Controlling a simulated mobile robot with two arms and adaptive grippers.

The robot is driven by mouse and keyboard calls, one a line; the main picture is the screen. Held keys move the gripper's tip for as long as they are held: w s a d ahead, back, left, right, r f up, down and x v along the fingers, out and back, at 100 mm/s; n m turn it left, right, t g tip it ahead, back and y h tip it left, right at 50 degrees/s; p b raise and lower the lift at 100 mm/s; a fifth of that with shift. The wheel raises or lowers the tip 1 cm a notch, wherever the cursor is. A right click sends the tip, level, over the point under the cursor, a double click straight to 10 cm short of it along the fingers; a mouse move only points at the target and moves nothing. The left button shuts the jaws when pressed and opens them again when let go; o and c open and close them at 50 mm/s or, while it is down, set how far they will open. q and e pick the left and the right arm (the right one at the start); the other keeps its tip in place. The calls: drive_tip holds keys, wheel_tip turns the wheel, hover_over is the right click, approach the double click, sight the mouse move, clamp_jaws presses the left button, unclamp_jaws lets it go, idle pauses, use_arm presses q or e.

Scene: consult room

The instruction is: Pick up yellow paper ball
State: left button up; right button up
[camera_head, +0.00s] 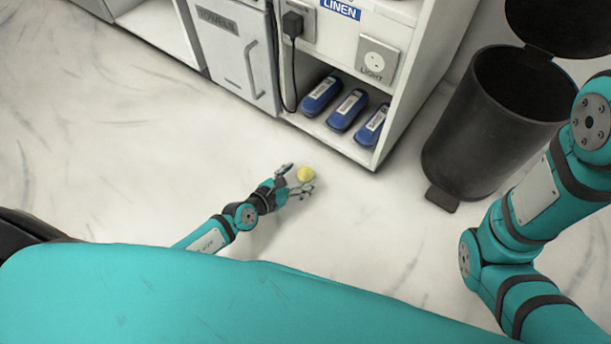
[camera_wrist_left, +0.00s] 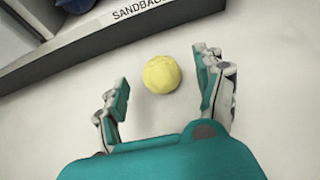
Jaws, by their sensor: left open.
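The yellow paper ball (camera_head: 305,174) lies on the pale floor in front of the cabinet's open lower shelf. My left gripper (camera_head: 298,178) is down at the ball, with its fingers spread on either side of it. In the left wrist view the ball (camera_wrist_left: 161,74) sits between and slightly beyond the open fingertips (camera_wrist_left: 163,88), with a gap on both sides. The fingers do not appear to touch it. My right arm shows at the right of the head view, but its gripper is out of the picture.
A white cabinet (camera_head: 345,148) stands just beyond the ball, with blue sandbags (camera_head: 347,110) on its low shelf. Its bottom edge shows in the left wrist view (camera_wrist_left: 95,45). A dark pedal bin (camera_head: 480,140) with its lid up stands to the right. The floor to the left is clear.

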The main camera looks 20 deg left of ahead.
sight(302, 175)
use_arm(q)
drive_tip(key=b+x, duration=0.1)
drive_tip(key=x, duration=0.2)
drive_tip(key=shift+w+f, duration=0.1)
drive_tip(key=shift+w, duration=0.1)
drive_tip(key=shift+c, duration=0.2)
drive_tip(key=c, duration=0.8)
